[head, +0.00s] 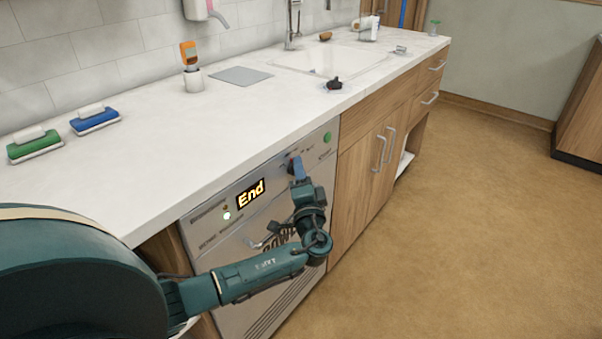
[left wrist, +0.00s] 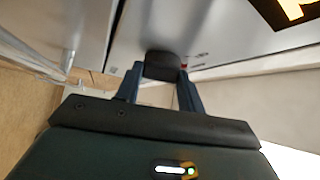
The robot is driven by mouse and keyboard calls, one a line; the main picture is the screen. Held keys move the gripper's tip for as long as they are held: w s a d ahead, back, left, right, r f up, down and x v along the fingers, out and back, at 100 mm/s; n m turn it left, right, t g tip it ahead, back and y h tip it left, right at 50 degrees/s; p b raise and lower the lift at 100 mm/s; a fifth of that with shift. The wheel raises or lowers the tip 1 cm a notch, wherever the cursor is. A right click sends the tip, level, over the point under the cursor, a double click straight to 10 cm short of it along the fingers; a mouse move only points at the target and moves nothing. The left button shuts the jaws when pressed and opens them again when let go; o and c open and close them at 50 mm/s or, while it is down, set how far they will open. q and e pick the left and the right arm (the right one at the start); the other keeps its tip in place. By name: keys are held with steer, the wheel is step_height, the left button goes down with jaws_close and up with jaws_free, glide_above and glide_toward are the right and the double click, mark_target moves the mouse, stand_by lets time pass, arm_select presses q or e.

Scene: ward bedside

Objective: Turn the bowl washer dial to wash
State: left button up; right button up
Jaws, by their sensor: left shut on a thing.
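The bowl washer (head: 228,248) is a grey front-loading machine under the white counter. Its lit display (head: 251,193) reads "End". My left gripper (head: 297,167) is at the upper right of the washer's front panel. In the left wrist view, the dark dial (left wrist: 162,66) sits between the two fingers of my left gripper (left wrist: 160,75), which are shut on it. The dial's pointer and most of its markings are hidden or too small to read. My right gripper is not in view.
A green button (head: 327,137) is right of the dial. The washer door's handle (head: 262,240) lies below the display, partly behind my left arm. Wooden cabinets (head: 362,185) with metal handles stand to the right. The floor (head: 480,220) in front is clear.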

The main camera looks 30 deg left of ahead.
arm_select(q)
steer(key=shift+r+p, duration=0.15)
steer(key=shift+p, duration=0.15)
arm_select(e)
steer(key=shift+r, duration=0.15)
arm_select(q)
steer(key=m+g+h+p, duration=0.1)
steer(key=m+p, duration=0.1)
steer(key=p, duration=0.2)
steer(key=m+g+h+p, duration=0.1)
steer(key=p, duration=0.3)
steer(key=m+g+h+p, duration=0.1)
steer(key=m+g+p, duration=0.1)
steer(key=p, duration=0.3)
steer(key=shift+r+m, duration=0.25)
steer(key=shift+m, duration=0.05)
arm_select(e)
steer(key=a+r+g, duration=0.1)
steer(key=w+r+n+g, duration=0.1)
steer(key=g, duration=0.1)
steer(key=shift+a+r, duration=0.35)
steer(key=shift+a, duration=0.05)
arm_select(q)
steer(key=shift+h, duration=0.3)
steer(key=shift+f, duration=0.1)
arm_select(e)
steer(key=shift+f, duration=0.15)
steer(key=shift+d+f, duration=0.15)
